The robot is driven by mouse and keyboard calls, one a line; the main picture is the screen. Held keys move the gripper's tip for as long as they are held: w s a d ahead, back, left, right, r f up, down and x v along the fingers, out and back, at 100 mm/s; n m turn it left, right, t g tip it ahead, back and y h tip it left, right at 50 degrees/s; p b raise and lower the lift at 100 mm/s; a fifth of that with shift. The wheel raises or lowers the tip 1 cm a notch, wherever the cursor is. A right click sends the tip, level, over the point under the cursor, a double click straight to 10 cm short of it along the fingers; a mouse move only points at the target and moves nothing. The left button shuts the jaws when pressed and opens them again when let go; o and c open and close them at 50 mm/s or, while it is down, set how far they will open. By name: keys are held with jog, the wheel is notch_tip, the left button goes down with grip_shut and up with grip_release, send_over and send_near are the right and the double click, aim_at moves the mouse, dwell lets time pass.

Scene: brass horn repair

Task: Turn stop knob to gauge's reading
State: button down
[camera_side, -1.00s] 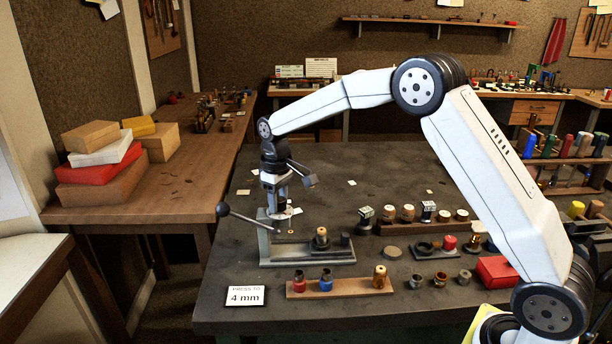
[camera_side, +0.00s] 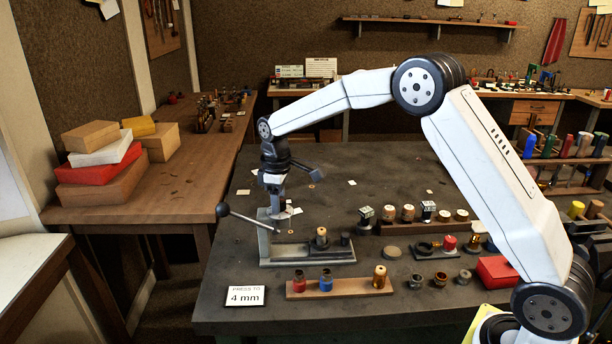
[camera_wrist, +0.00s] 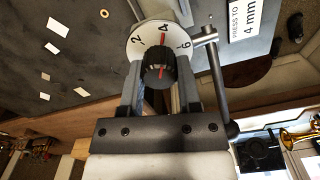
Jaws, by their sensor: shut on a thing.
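The stop knob (camera_wrist: 155,68) is black and ribbed with a red line, on a white dial (camera_wrist: 139,40) marked 2, 4 and 6. In the wrist view the red line points at about the 4. My gripper (camera_wrist: 158,75) is shut on the knob, one finger on each side. In the side view my gripper (camera_side: 275,200) is at the top of the small grey press (camera_side: 300,262), and the knob is mostly hidden there. A white card (camera_side: 245,296) in front of the press reads "PRESS TO 4 mm". I cannot pick out a separate gauge.
The press's lever (camera_side: 245,218) with a dark ball end sticks out left, close beside my gripper. A wooden rack (camera_side: 335,288) with red, blue and wooden pieces stands in front. More small parts and a red box (camera_side: 495,270) lie right. The table behind is mostly clear.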

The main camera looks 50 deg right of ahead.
jog(key=shift+c, duration=1.5)
grip_release()
jog(key=shift+r, duration=3.95)
jog(key=s+a+f+m+t, duration=0.1)
jog(key=s+f+m, duration=0.2)
jog(key=s, duration=0.9)
jog(key=s+a+f+m+t, duration=0.1)
jog(key=s+f+m, duration=0.2)
jog(key=s+f, duration=0.5)
jog(key=s, duration=0.5)
jog(key=shift+s+f+t, duration=0.25)
jog(key=shift+f+t, duration=0.05)
